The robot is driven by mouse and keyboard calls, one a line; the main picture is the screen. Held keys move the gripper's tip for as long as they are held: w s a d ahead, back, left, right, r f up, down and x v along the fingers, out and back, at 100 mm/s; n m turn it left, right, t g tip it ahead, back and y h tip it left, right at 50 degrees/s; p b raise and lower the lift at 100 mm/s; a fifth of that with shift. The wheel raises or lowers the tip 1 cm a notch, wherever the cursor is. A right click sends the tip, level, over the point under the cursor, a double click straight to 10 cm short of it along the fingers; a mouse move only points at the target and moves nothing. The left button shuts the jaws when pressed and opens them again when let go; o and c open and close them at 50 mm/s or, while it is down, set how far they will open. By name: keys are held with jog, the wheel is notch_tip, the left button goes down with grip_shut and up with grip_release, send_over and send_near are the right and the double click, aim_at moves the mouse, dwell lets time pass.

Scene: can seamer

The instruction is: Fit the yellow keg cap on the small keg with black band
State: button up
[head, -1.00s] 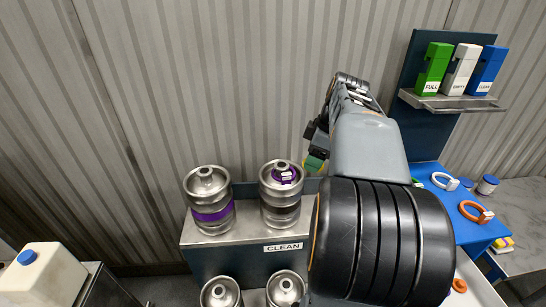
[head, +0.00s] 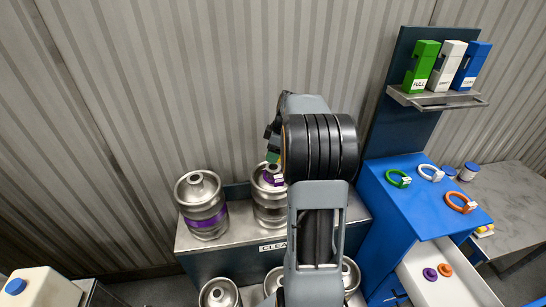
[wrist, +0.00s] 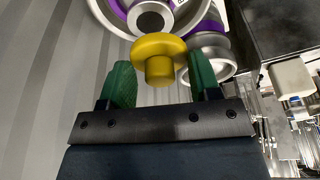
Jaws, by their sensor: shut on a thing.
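In the wrist view my gripper (wrist: 162,75) has its green fingers shut on the yellow keg cap (wrist: 158,47), a wide disc with a short stem. Beyond the cap is a keg top (wrist: 150,20) with a grey central neck and purple around it; the gap between cap and neck is hard to judge. In the head view the small keg with black band (head: 268,213) stands on the bench, partly hidden by my arm, with a purple tagged piece at its top. My gripper (head: 272,157) is above it. The held cap cannot be made out there.
Several kegs stand lower in front. An open drawer (head: 420,250) holds purple (head: 430,274) and orange (head: 445,270) caps. Ring tags lie on the blue cabinet (head: 415,207).

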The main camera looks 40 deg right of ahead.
aim_at(273, 167)
jog(key=shift+w+f, duration=0.5)
jog(key=shift+f, duration=0.15)
jog(key=shift+d+f+p, duration=0.1)
jog(key=shift+f+p, duration=0.25)
jog(key=shift+f, duration=1.15)
jog(key=shift+f, duration=0.15)
